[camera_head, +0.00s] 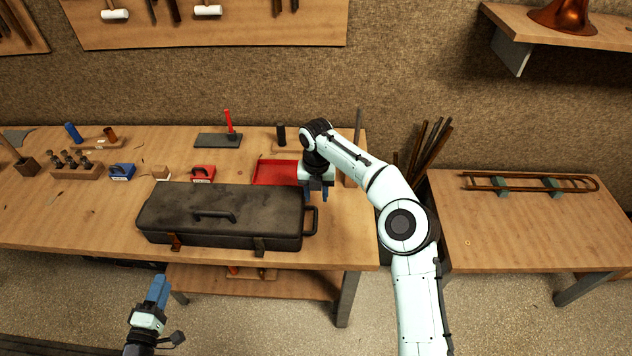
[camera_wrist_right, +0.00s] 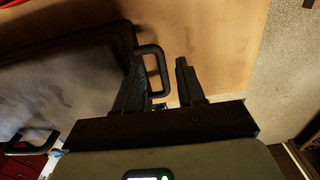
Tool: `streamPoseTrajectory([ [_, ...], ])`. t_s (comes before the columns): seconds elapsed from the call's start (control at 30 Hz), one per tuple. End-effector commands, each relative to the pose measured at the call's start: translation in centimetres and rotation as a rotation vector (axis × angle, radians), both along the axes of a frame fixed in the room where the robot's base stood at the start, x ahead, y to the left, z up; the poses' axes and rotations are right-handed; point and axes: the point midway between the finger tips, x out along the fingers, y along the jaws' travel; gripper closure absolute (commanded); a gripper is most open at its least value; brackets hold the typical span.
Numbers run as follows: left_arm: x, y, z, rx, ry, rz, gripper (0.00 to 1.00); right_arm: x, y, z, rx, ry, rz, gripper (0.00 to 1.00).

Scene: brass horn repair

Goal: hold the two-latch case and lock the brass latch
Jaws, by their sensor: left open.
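The long dark two-latch case (camera_head: 225,205) lies closed on the workbench and also shows in the right wrist view (camera_wrist_right: 75,75). Its brass latch (camera_head: 175,241) is at the front left and a darker latch (camera_head: 259,244) at the front right; whether either is locked is too small to tell. A side handle (camera_head: 314,221) sticks out at the right end. My right gripper (camera_head: 317,198) is open above this handle; in the right wrist view the handle (camera_wrist_right: 161,70) shows between the parted fingers (camera_wrist_right: 160,85). My left gripper (camera_head: 158,290) is open and empty, in front of the bench, apart from the case.
A red tray (camera_head: 275,172) lies behind the case's right end. A red box (camera_head: 203,173), blue box (camera_head: 122,171) and a rack (camera_head: 77,170) stand behind and left. Another table (camera_head: 530,220) stands right, across a gap. The bench strip right of the case is clear.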

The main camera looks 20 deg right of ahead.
Motion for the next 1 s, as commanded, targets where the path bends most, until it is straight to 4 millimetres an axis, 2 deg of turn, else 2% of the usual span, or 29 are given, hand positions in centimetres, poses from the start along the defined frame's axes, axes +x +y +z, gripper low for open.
streamPoseTrajectory([
  [0.03, 0.0, 0.0, 0.0, 0.0, 0.0, 0.0, 0.57, 0.0, 0.0, -1.1, 0.001, 0.003, 0.0, 0.61],
  [0.2, 0.0, 0.0, 0.0, 0.0, 0.0, 0.0, 0.57, 0.0, 0.0, -4.3, 0.0, 0.001, 0.0, 0.61],
  [0.4, 0.0, 0.0, 0.0, 0.0, 0.0, 0.0, 0.57, 0.0, 0.0, -6.8, 0.001, 0.0, -0.001, 0.61],
  [0.57, 0.0, 0.0, 0.0, 0.0, 0.0, 0.0, 0.57, 0.0, 0.0, -7.6, 0.002, -0.002, -0.001, 0.61],
  [0.83, 0.0, 0.0, 0.0, 0.0, 0.0, 0.0, 0.57, 0.1, 0.0, -7.7, 0.001, -0.003, -0.001, 0.61],
  [0.87, 0.0, 0.0, 0.0, 0.0, 0.0, 0.0, 0.57, 0.1, 0.0, -7.7, 0.001, -0.003, -0.001, 0.68],
  [0.9, 0.0, 0.0, 0.0, 0.0, 0.0, 0.0, 0.57, 0.1, 0.0, -7.7, 0.001, -0.003, -0.001, 0.81],
  [0.97, 0.0, 0.0, 0.0, 0.0, 0.0, 0.0, 0.57, 0.1, 0.0, -7.7, 0.001, -0.003, -0.001, 1.0],
  [1.0, 0.0, 0.0, 0.0, 0.0, 0.0, 0.0, 0.57, 0.1, 0.0, -7.7, 0.001, -0.003, -0.001, 1.0],
])
